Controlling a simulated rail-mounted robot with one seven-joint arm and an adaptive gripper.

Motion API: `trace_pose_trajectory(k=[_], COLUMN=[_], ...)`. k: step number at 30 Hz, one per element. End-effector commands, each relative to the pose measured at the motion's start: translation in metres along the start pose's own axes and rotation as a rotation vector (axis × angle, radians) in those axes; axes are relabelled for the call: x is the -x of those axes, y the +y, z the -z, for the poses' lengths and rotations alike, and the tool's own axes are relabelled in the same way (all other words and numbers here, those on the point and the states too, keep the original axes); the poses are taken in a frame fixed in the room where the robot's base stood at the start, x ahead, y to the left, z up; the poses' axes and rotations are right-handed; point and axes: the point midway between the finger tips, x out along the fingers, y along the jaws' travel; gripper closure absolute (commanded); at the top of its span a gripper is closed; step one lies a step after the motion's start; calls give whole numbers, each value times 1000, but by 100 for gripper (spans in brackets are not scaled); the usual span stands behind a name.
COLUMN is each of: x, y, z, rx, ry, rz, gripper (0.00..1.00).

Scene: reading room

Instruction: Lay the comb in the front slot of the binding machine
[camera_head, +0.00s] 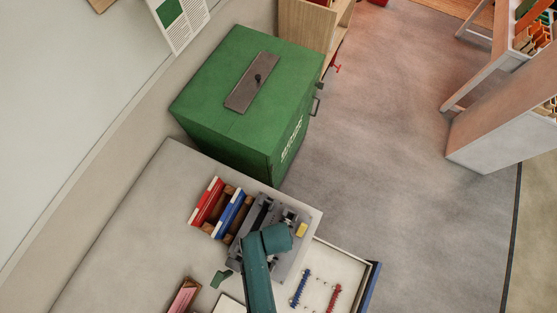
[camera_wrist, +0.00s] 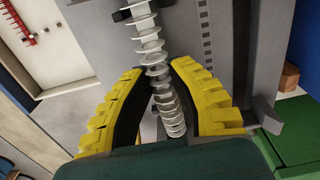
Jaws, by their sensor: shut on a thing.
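The comb (camera_wrist: 151,48) is a pale grey-white spiral in the wrist view, running from the top edge down between my fingers. My gripper (camera_wrist: 160,72) has yellow fingers with black pads and is shut on the comb. The grey binding machine (camera_wrist: 225,35) lies behind the comb in the wrist view. In the head view the dark grey machine (camera_head: 256,212) stands on the table, and my teal arm covers part of it. The held comb is not clear in the head view. I cannot tell whether the comb touches the machine or its front slot.
A white tray (camera_head: 318,262) at the table's right edge holds a blue comb (camera_head: 301,288) and a red comb (camera_head: 333,297). Red (camera_head: 206,202) and blue (camera_head: 232,215) binders stand left of the machine. A green bin (camera_head: 225,92) stands behind the table. The table's left part is clear.

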Motion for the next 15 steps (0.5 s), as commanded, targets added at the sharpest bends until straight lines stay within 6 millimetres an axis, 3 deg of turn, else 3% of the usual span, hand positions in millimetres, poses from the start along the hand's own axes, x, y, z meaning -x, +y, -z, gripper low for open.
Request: trace_pose_trajectory(k=[15], x=[-7], y=[0], z=[0], rx=[0], ry=[1], rz=[0], gripper=[98])
